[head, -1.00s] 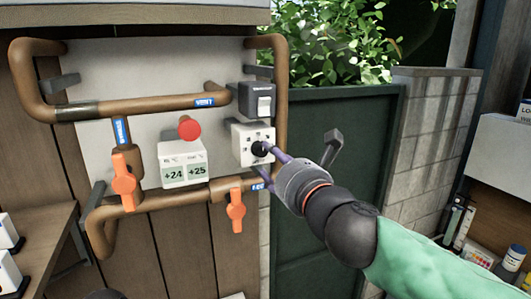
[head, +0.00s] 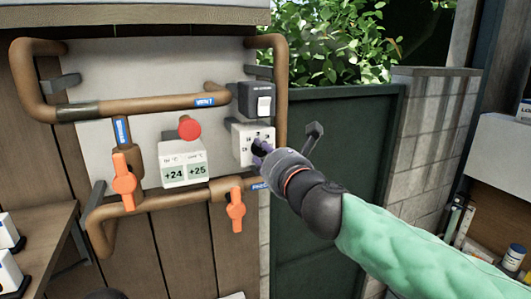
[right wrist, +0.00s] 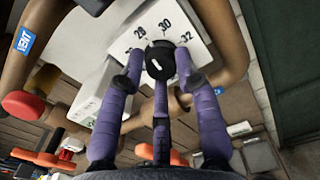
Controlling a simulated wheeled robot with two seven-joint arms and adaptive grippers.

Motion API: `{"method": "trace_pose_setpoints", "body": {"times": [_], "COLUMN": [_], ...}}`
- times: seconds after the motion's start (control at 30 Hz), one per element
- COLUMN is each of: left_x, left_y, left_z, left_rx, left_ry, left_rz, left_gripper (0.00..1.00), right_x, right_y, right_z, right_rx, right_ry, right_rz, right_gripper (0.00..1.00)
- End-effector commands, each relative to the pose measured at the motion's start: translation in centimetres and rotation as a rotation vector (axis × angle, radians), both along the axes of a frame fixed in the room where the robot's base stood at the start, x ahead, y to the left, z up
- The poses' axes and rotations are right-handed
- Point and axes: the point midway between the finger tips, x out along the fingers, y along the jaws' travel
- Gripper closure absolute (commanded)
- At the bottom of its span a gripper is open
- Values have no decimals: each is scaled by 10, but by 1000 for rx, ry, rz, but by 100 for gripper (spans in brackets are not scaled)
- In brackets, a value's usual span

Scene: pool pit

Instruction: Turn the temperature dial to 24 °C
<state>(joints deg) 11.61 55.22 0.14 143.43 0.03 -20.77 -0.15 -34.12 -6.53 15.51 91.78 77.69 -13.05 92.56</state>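The temperature dial is a black round knob (right wrist: 160,60) on a white box (head: 241,143) on the wall panel. In the right wrist view its white mark shows, with the numbers 28, 30 and 32 beyond it. My right gripper (head: 260,150) is at the knob, its three purple fingers (right wrist: 160,82) around the sides and their tips against it. In the head view the fingers partly cover the knob. A white display (head: 182,163) to the left reads +24 and +25.
Brown pipes (head: 150,103) with orange valve handles (head: 124,182) surround the panel. A red button (head: 189,129) sits above the display, and a dark switch box (head: 257,101) above the dial. A green gate (head: 335,200) stands to the right.

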Motion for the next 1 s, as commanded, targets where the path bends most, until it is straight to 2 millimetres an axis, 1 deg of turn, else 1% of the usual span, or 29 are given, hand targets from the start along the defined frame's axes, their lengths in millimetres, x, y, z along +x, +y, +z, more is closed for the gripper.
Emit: {"method": "trace_pose_setpoints", "body": {"times": [0.03,0.67,0.87,1.0], "left_x": [0,0,0,0], "left_y": [0,0,0,0], "left_z": [0,1,2,4], "left_rx": [0,0,0,0], "left_ry": [0,0,0,0], "left_rz": [0,0,0,0], "left_gripper": [38,38,38,38], "right_x": [0,-1,-1,-1], "right_y": [-1,-3,-3,-3], "right_z": [3,6,8,9], "right_rx": [3,-12,-41,-93], "right_ry": [-4,-16,-29,-52], "right_rz": [-2,-4,-4,-5], "right_gripper": [100,100,100,100]}}
